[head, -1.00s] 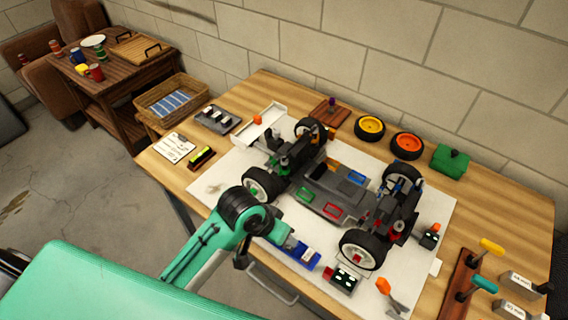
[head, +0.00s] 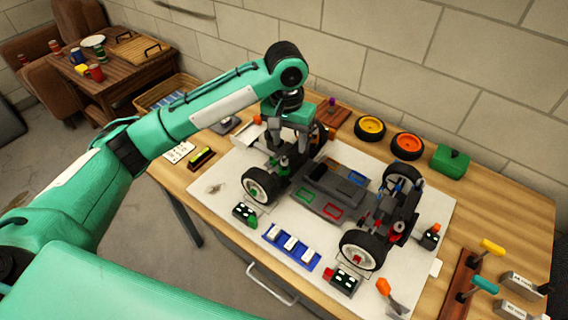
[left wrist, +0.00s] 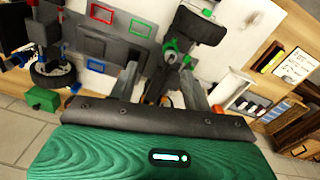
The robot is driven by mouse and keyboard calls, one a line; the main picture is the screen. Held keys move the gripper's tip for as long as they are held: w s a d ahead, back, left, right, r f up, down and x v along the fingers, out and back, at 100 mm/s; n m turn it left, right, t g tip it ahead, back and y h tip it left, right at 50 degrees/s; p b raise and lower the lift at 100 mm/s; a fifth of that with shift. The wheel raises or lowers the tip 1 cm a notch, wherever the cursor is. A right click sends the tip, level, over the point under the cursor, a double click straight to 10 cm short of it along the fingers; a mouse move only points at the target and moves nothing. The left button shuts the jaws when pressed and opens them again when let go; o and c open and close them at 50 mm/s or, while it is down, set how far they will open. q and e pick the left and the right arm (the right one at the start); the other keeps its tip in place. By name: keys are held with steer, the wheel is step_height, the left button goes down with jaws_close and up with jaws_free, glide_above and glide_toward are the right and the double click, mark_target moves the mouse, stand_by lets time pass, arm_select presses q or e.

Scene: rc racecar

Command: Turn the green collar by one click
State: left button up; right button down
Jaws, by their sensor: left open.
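The grey and black RC car (head: 320,190) stands on a white mat on the table. A green collar (head: 283,161) sits on its left-end suspension, next to the near left wheel. In the left wrist view the green collar (left wrist: 171,47) shows just beyond my fingers, with another green part close by. My left gripper (head: 288,146) is open, pointing down above that corner of the car. Its two fingers (left wrist: 162,78) stand apart in the left wrist view; nothing visible is gripped between them. The arm hides part of the far left wheel. My right gripper is not in view.
A blue tray (head: 291,246) and small dark boxes (head: 343,279) lie on the mat in front of the car. Yellow (head: 369,128) and orange (head: 407,145) wheels and a green box (head: 450,160) stand behind it. A tool rack (head: 464,285) is at right.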

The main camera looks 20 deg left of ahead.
mark_target(284, 158)
arm_select(q)
steer(key=shift+n, duration=0.4)
steer(key=f, duration=0.3)
steer(key=a+f, duration=0.1)
steer(key=f, duration=0.2)
steer(key=w+f+p, duration=0.1)
steer(key=f, duration=0.3)
steer(key=shift+a+f, duration=0.1)
steer(key=shift+a, duration=0.2)
steer(key=shift+f, duration=0.6)
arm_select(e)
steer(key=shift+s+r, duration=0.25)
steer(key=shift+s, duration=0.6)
arm_select(q)
steer(key=c, duration=0.9)
steer(key=shift+c, duration=0.5)
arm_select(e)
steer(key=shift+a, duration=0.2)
